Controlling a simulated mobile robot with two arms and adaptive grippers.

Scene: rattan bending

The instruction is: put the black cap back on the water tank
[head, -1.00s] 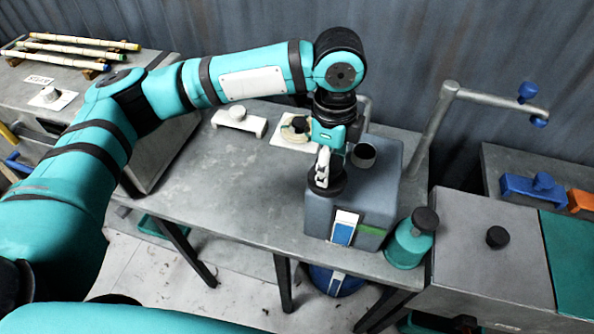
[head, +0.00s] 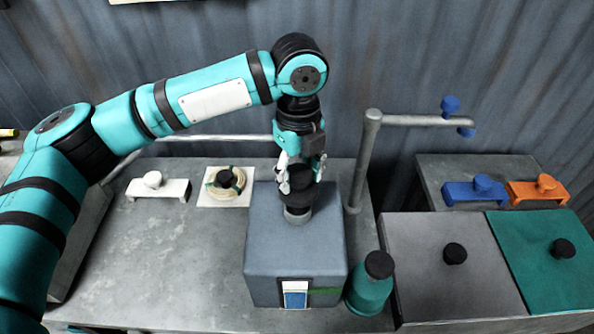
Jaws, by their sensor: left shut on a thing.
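The water tank (head: 290,253) is a grey-blue box on the metal table, with a small blue-and-white gauge on its front. Its short light-grey filler neck (head: 297,214) stands on the top. My left gripper (head: 301,178) points down over the tank and is shut on the black cap (head: 291,195). The cap is at the neck and covers most of its opening from this angle. I cannot tell whether the cap touches the neck or is a little above it. My right gripper is not in view.
A teal bottle with a black top (head: 370,288) stands right of the tank. A grey post with a bent arm (head: 365,165) rises behind it. Lidded boxes (head: 420,245) fill the right. A white clamp (head: 157,186) and a coil on a white plate (head: 226,187) lie left. The table's front left is clear.

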